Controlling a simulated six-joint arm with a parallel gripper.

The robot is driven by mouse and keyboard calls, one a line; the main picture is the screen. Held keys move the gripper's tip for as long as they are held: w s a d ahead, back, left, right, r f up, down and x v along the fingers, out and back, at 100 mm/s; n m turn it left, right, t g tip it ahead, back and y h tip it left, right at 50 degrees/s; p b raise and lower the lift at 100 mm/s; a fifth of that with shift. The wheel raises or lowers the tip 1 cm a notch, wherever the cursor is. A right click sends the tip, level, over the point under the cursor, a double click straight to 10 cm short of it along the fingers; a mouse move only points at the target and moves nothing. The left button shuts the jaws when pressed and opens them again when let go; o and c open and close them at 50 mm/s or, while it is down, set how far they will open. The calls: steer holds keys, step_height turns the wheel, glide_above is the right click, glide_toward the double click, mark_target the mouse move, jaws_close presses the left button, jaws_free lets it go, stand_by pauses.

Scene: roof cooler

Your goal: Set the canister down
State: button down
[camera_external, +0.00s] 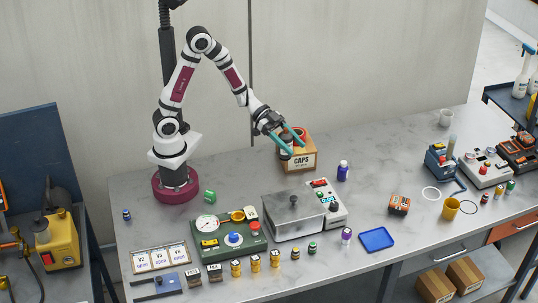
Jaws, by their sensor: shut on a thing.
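My gripper (293,147), with two teal fingers, is shut on a small dark canister (286,146). It holds the canister in front of the left part of the cardboard box marked CAPS (302,163). The fingers partly hide the canister. I cannot tell how far its base is above the bench, or whether it touches the box.
The grey bench (330,140) is clear behind and left of the CAPS box. A blue bottle (342,171) stands to its right.

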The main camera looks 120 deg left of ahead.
steer(key=w+d+m+g+h, duration=0.1)
steer(key=w+d+m+h, duration=0.2)
steer(key=w, duration=0.7)
steer(key=w+d+m+g+h, duration=0.2)
steer(key=w+d, duration=0.2)
steer(key=w, duration=0.7)
steer(key=shift+w+a+f, duration=0.4)
steer(key=shift+a+f, duration=1.5)
steer(key=shift+f, duration=0.8)
steer(key=shift+w+a+f, duration=0.4)
steer(key=shift+a+f, duration=1.5)
steer(key=shift+f, duration=0.8)
steer(key=shift+w+a+f, duration=0.4)
steer(key=shift+a+f, duration=1.5)
steer(key=shift+f, duration=0.8)
steer(key=shift+f, duration=0.15)
steer(key=shift+c, duration=1)
jaws_free()
